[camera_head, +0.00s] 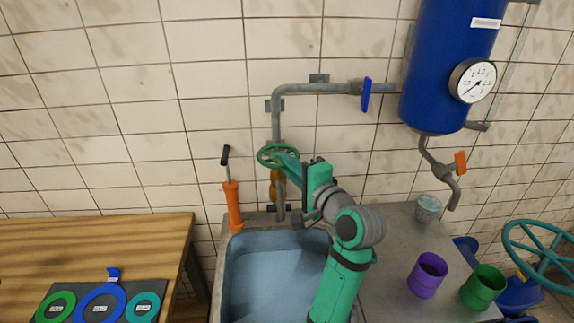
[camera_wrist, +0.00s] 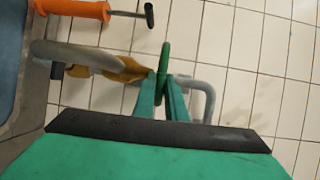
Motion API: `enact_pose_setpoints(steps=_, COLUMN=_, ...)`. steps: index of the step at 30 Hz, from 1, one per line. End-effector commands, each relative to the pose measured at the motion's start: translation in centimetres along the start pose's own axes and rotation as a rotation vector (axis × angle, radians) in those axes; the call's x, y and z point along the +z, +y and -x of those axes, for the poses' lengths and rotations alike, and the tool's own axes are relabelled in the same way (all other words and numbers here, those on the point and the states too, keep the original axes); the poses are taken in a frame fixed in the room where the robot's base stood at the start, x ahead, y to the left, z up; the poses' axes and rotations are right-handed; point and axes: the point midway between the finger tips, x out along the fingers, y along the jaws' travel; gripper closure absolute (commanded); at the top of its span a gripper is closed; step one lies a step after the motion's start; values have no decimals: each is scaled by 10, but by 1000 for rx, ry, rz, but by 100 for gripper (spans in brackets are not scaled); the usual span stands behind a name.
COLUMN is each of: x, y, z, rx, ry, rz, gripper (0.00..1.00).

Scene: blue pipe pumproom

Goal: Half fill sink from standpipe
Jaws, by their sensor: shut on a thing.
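The standpipe (camera_head: 276,125) is a grey pipe on the tiled wall behind the sink, with a green handwheel (camera_head: 264,155) and a brass-coloured valve body (camera_head: 274,185). My gripper (camera_head: 285,160) is shut on the handwheel's rim. The wrist view shows the green wheel (camera_wrist: 165,62) edge-on between the two fingers, with the brass body (camera_wrist: 128,70) and the curved grey spout (camera_wrist: 75,52) beside it. The sink (camera_head: 224,290) stands below with a grey rim. Its inside is a smooth pale blue; I cannot tell the water level. My arm hides its right part.
An orange hand pump (camera_head: 233,205) stands at the sink's back left corner. A blue lever (camera_head: 366,95) is on the upper pipe. A blue tank (camera_head: 445,60) with a gauge (camera_head: 473,81) hangs right. Purple (camera_head: 427,275) and green (camera_head: 483,288) cups stand on the counter. A wooden table (camera_head: 110,245) is left.

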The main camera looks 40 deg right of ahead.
Motion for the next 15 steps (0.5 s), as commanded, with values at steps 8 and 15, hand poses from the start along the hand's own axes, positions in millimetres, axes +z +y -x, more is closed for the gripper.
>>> enact_pose_setpoints(steps=8, x=-11, y=0, z=0, rx=2, ry=-173, rz=8, gripper=100)
enact_pose_setpoints(steps=15, x=-18, y=-1, z=-2, rx=2, ry=-332, rz=18, gripper=100)
